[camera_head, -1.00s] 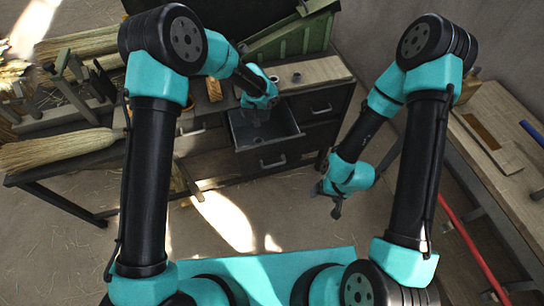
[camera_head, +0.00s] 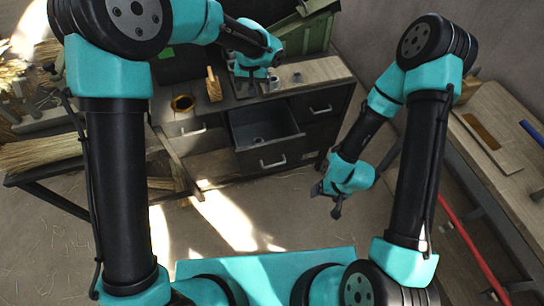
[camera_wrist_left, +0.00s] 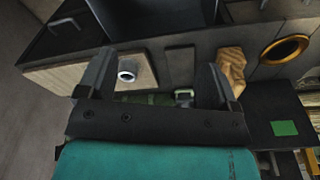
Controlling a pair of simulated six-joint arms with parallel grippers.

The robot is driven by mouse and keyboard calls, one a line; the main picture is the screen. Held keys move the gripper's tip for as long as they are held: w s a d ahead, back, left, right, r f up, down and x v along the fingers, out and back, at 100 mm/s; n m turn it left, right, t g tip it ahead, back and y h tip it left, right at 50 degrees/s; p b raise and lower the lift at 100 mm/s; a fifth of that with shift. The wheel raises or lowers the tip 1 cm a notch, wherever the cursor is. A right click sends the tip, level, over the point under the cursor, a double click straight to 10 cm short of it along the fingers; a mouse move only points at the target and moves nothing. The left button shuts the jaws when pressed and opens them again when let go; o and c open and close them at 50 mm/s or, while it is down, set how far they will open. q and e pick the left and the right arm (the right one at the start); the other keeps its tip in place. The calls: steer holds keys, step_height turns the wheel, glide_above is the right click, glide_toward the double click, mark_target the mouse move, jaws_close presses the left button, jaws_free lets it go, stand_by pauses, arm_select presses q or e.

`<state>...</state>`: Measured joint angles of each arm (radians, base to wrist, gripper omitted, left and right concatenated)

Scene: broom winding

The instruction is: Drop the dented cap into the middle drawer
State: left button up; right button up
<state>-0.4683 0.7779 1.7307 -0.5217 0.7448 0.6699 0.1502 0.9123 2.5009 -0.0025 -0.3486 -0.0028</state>
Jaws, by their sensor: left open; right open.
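The middle drawer (camera_head: 283,143) is pulled open at the front of the dark workbench. A small dark round piece (camera_head: 257,140) lies on its floor, possibly the dented cap; it is too small to show a dent. A small grey ring-shaped cap (camera_head: 298,76) stands on the bench top; a similar one shows between the fingers in the left wrist view (camera_wrist_left: 127,71). My left gripper (camera_head: 255,88) is open and empty above the bench top, behind the drawer. My right gripper (camera_head: 330,199) hangs over the floor, right of the drawer, open and holding nothing visible.
A green crate (camera_head: 302,32) stands behind. Straw brooms (camera_head: 40,152) lie at the left. A side table (camera_head: 500,140) is at the right.

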arm_select(q)
steer(key=shift+s+r, duration=0.15)
steer(key=shift+r, duration=0.8)
